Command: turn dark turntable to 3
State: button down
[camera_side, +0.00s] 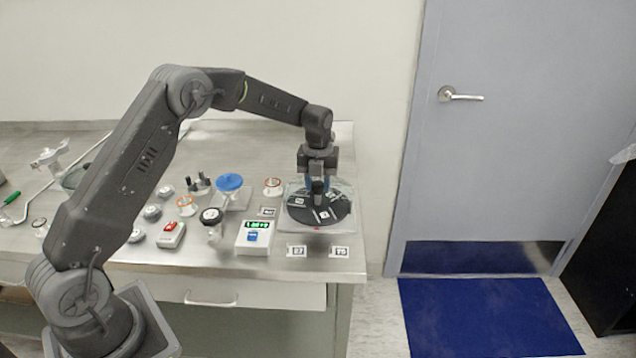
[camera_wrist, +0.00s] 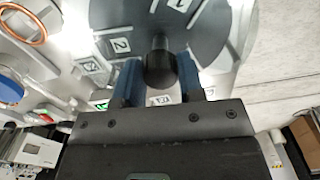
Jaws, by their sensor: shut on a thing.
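The dark turntable (camera_side: 333,213) is a round black disc on a pale square base near the right end of the bench. It carries white number labels, and a red mark shows at the base's front edge. In the wrist view the disc (camera_wrist: 205,35) shows labels reading 1 and 2; other labels are too small or hidden to read. A black upright knob (camera_side: 318,187) stands on the disc. My gripper (camera_side: 318,182) points down over the disc, its blue fingers on either side of the knob. In the wrist view my gripper (camera_wrist: 160,82) is shut on the knob (camera_wrist: 160,68).
Left of the turntable stand a white box with a green display (camera_side: 254,237), a blue round cap (camera_side: 229,183) and a red-buttoned box (camera_side: 171,235). Label cards (camera_side: 297,251) lie in front. The bench's right edge is close to the turntable.

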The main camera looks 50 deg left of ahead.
aim_at(318, 183)
jog(key=shift+m, duration=1.3)
jog(key=c, duration=0.7)
grip_release()
jog(key=shift+c, duration=0.2)
notch_tip(318, 183, up, 14)
